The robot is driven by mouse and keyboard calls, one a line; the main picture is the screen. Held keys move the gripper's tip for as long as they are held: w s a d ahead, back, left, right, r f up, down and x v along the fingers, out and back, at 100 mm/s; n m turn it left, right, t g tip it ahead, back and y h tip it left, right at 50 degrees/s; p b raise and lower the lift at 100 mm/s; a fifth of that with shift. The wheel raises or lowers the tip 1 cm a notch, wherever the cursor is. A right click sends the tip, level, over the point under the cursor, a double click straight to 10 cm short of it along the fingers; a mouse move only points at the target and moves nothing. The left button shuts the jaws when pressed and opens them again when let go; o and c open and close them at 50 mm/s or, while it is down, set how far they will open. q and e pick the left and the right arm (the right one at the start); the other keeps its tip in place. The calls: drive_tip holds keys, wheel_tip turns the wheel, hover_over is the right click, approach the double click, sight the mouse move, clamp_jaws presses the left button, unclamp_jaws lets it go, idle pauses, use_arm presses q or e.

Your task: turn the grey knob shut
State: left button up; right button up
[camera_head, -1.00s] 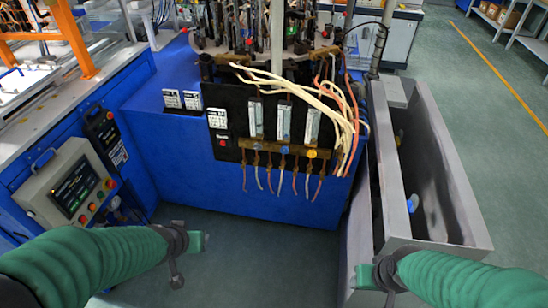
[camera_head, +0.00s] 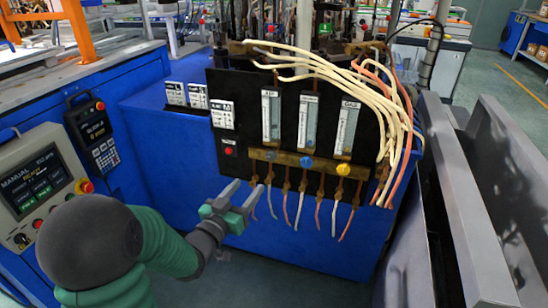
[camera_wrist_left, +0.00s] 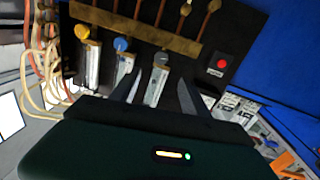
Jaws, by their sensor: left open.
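The black panel (camera_head: 300,125) carries three flow tubes above a brass bar (camera_head: 300,158) with a row of knobs. The grey knob (camera_head: 269,155) is at the left end, followed by the blue knob (camera_head: 306,162) and the yellow knob (camera_head: 343,169). My left gripper (camera_head: 249,185) is open and empty, below and left of the grey knob and apart from it. In the left wrist view the grey knob (camera_wrist_left: 165,45) lies beyond the gap between the open fingers (camera_wrist_left: 160,80). My right gripper is out of view.
Several thin hoses hang under the brass bar, close to the left gripper. Cream and orange hoses (camera_head: 400,125) loop at the panel's right. A grey metal trough (camera_head: 455,180) stands to the right. A control box (camera_head: 40,185) stands at the left.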

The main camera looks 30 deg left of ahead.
sight(270, 158)
use_arm(q)
drive_tip(key=w+b, duration=0.2)
drive_tip(key=w, duration=0.2)
drive_tip(key=w+a+b, duration=0.1)
drive_tip(key=w, duration=0.4)
drive_tip(key=w+a+b, duration=0.1)
drive_tip(key=w+b, duration=0.1)
drive_tip(key=w, duration=0.2)
drive_tip(key=shift+w+f+b, duration=0.25)
drive_tip(key=shift+b, duration=0.1)
drive_tip(key=shift+w+a+r, duration=0.1)
drive_tip(key=shift+w+r, duration=0.05)
drive_tip(key=shift+w, duration=0.25)
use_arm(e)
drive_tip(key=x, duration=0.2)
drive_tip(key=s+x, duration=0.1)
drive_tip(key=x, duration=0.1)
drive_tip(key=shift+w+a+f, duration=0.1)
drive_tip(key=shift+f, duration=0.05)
use_arm(q)
clamp_jaws()
